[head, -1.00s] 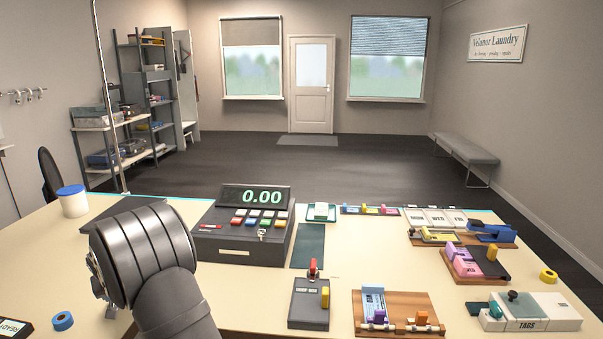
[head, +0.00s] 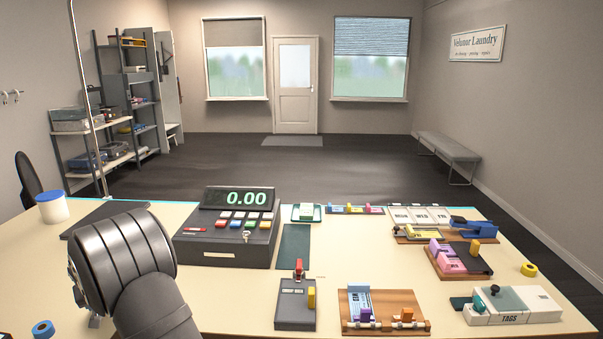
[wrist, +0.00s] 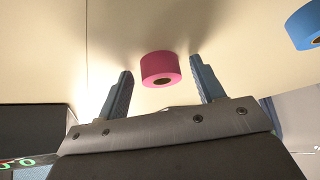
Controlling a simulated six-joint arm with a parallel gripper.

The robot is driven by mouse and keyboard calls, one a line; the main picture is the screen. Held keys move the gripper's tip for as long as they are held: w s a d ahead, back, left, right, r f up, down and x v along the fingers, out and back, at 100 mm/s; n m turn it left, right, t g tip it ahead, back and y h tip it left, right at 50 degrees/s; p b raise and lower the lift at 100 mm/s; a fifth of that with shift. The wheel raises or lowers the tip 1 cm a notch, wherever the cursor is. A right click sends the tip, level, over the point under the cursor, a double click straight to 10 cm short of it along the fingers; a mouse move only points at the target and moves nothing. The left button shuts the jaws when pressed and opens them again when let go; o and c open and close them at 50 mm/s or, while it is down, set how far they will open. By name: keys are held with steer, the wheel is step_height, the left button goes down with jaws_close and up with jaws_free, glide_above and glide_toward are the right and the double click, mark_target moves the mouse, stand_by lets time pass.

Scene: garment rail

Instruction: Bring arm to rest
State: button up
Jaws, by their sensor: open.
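My arm reaches over the left part of the counter (head: 215,290) in the head view. Its dark ribbed wrist hides most of my gripper there. In the wrist view my gripper (wrist: 160,66) is open, with its two dark fingers wide apart. A pink tape roll (wrist: 160,66) appears between the fingertips against the pale counter top. I cannot tell how far it is from them. Neither finger visibly touches it. The pink roll is hidden in the head view.
A blue tape roll (wrist: 307,27) lies at the wrist view's right edge. The cash register (head: 225,245) stands right of my arm in the head view. A white tub (head: 53,208) stands at the back left. Tag boards and a stapler-like device (head: 472,229) fill the right side.

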steer(key=v, duration=1.2)
steer(key=x, duration=1.2)
steer(key=shift+f, duration=0.2)
step_height(320, 180, up, 4)
steer(key=shift+r, duration=0.25)
steer(key=w+d+r, duration=0.5)
steer(key=d+r, duration=0.7)
steer(key=w+d+m+h, duration=0.1)
steer(key=w+d+m, duration=0.1)
steer(key=w+d, duration=0.4)
steer(key=w+d+m+t+h, duration=0.1)
steer(key=w+d, duration=0.5)
steer(key=d, duration=0.7)
steer(key=w+d+m+h, duration=0.1)
steer(key=w+d+m, duration=0.2)
steer(key=w+d, duration=0.4)
steer(key=d, duration=0.3)
steer(key=shift+r+m+h, duration=0.25)
steer(key=shift+m+h, duration=0.05)
steer(key=shift+m, duration=0.1)
steer(key=shift+a, duration=0.1)
